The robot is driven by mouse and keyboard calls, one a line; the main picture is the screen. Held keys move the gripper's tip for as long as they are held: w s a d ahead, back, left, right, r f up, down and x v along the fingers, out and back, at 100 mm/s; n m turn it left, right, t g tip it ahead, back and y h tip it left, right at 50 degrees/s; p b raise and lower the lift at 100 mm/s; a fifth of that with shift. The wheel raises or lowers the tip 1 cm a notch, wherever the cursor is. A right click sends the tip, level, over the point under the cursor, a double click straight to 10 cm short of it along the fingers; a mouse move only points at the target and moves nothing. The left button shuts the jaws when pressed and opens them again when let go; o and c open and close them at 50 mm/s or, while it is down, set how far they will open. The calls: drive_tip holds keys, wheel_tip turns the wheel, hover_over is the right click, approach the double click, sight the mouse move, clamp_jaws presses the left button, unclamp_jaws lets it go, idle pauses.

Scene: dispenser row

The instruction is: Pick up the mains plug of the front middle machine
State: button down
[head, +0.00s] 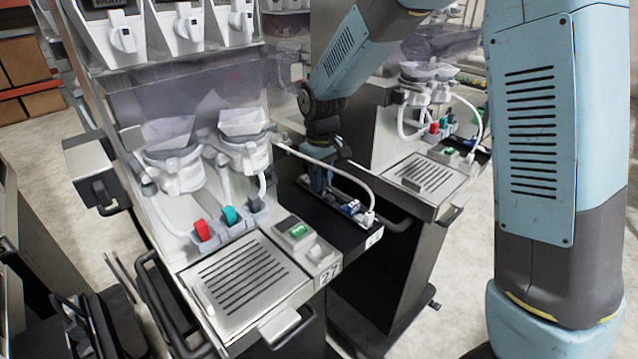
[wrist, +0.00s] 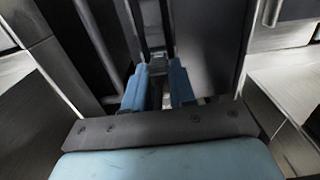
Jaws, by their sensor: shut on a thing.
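The nearest machine (head: 245,285), with a slatted drip tray, stands at the centre left of the head view. On the black ledge (head: 335,232) at its right, a white cable arches over to a white plug-like end (head: 367,217) beside blue and white parts. My gripper (head: 320,185) points down at the far left part of this ledge, apart from that white end. In the wrist view my blue fingers (wrist: 164,88) are close together on a small dark grey piece (wrist: 157,58). Its lower part is hidden between them, and I cannot tell whether it is a mains plug.
A similar machine (head: 410,175) with its own white cable stands behind to the right. Dark handles (head: 385,215) stick out near the ledge.

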wheel_tip(320, 180, up, 27)
drive_tip(key=shift+r, duration=1.15)
idle(1.4)
drive_tip(key=shift+r, duration=1.5)
drive_tip(key=shift+f, duration=0.1)
drive_tip(key=shift+s+d+f, duration=0.65)
drive_tip(key=shift+d+f, duration=0.05)
drive_tip(key=shift+f, duration=4.4)
drive_tip(key=shift+s+d+f, duration=0.6)
drive_tip(key=shift+d+f, duration=0.1)
drive_tip(key=shift+f, duration=4.45)
drive_tip(key=shift+s+d+f, duration=0.65)
drive_tip(key=shift+d+f, duration=0.05)
drive_tip(key=shift+f, duration=4.4)
drive_tip(key=shift+f, duration=0.15)
